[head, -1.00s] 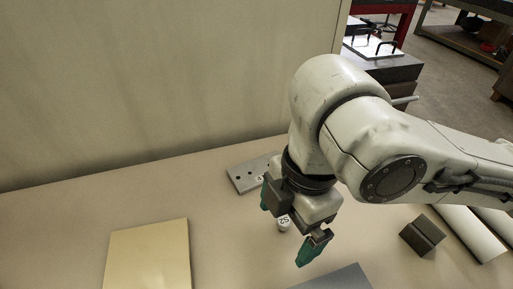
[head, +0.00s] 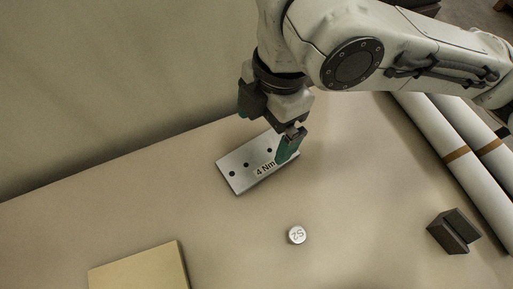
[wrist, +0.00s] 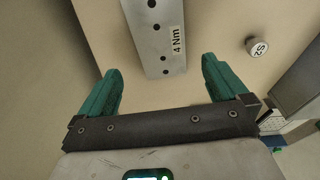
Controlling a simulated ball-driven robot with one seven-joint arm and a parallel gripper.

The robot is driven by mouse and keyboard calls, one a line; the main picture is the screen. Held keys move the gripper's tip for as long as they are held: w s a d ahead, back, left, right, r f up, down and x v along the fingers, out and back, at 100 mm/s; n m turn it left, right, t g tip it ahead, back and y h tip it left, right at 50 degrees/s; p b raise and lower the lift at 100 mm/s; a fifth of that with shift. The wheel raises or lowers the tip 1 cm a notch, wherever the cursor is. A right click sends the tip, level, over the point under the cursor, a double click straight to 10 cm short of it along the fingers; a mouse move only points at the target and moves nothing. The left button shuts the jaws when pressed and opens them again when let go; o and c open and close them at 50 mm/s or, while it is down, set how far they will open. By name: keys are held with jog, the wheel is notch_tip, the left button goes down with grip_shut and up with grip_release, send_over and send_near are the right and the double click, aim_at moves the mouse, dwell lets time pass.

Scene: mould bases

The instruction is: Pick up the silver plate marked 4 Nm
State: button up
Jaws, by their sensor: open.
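I cannot tell the height above the plate.
A small silver knob marked S2 (head: 297,235) stands right of the plate. A dark block (head: 452,232) and long white rolls (head: 455,150) lie farther right. A yellowish board (head: 140,270) is at front left. A wall (head: 100,80) rises behind.

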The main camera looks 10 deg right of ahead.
aim_at(258, 157)
jog(key=f, duration=0.5)
jog(key=a+f, duration=0.1)
jog(key=f, duration=0.2)
jog(key=shift+s+f+b, duration=0.15)
jog(key=shift+s+b, duration=0.05)
jog(key=shift+b, duration=0.1)
jog(key=shift+c, duration=0.2)
jog(key=c, duration=1.2)
